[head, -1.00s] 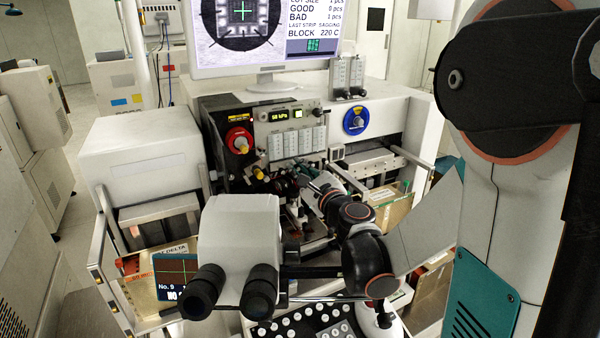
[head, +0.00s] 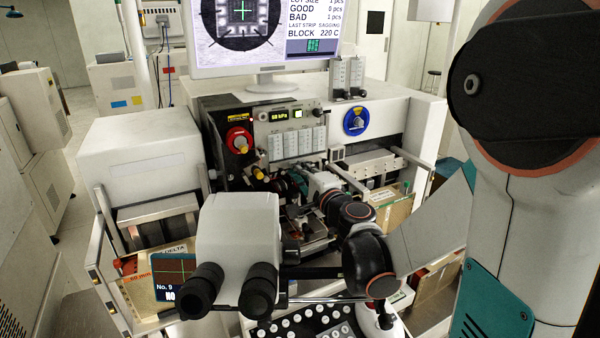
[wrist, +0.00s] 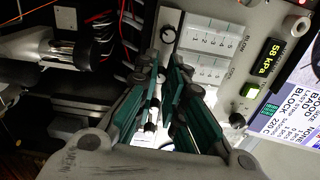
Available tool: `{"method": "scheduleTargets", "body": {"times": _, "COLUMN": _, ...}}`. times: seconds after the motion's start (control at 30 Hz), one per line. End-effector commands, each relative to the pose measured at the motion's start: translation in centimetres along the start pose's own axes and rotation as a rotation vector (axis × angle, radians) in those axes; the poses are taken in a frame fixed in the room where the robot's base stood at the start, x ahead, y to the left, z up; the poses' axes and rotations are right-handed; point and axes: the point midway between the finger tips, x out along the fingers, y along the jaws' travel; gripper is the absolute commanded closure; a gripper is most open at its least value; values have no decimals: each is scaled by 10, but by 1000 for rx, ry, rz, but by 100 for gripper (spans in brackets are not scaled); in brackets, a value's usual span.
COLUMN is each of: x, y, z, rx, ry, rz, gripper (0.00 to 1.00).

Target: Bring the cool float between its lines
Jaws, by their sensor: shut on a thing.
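The flow meter block (head: 297,143) is a row of several pale upright tubes on the machine's front panel; it also shows, turned sideways, in the wrist view (wrist: 210,45). The tube lettered COOL (wrist: 203,70) is at the end nearest my fingers. Its float and lines are too small to read. My gripper (wrist: 167,72) has teal fingers reaching to the knob end of this tube. It is shut on what appears to be the cool knob, which the fingers mostly hide. In the head view my gripper (head: 303,186) is low in front of the panel, partly hidden.
A 58 kPa display (head: 279,116) sits above the tubes. A red dial (head: 239,140) is at their left and a blue dial (head: 356,121) at their right. The microscope eyepieces (head: 230,285) stand in front. Cables (wrist: 125,30) and a metal cylinder (wrist: 45,50) crowd the wrist view.

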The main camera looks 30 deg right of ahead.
Motion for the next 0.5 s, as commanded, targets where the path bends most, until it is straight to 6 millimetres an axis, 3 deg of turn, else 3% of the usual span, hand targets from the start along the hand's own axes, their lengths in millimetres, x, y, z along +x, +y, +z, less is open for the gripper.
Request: {"method": "scheduleTargets", "body": {"times": 0.5, "x": -1, "y": 1, "z": 0, "rx": -374, "ry": -1, "rz": 1, "gripper": 100}}
